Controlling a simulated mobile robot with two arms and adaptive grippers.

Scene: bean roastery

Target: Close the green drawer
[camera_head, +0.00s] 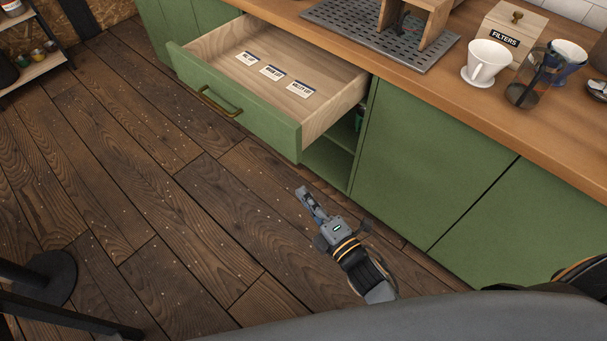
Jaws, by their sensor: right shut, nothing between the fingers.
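The green drawer (250,112) is pulled out from the green cabinet under the wooden counter. Its brass handle (219,102) is on the front face, toward the left. Inside lie three white labels with dark headers (272,73). My right gripper (302,190) is low over the floor, in front of the cabinet, below and to the right of the drawer's near front corner. It is shut and empty, apart from the drawer. My left gripper is not seen.
Closed green doors (422,160) fill the cabinet to the right. An open shelf (330,160) shows beside the drawer. The counter (490,105) holds a white dripper cup (485,65), a filters box (512,28) and a glass carafe (526,88). A black stand base (45,275) is on the floor at left.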

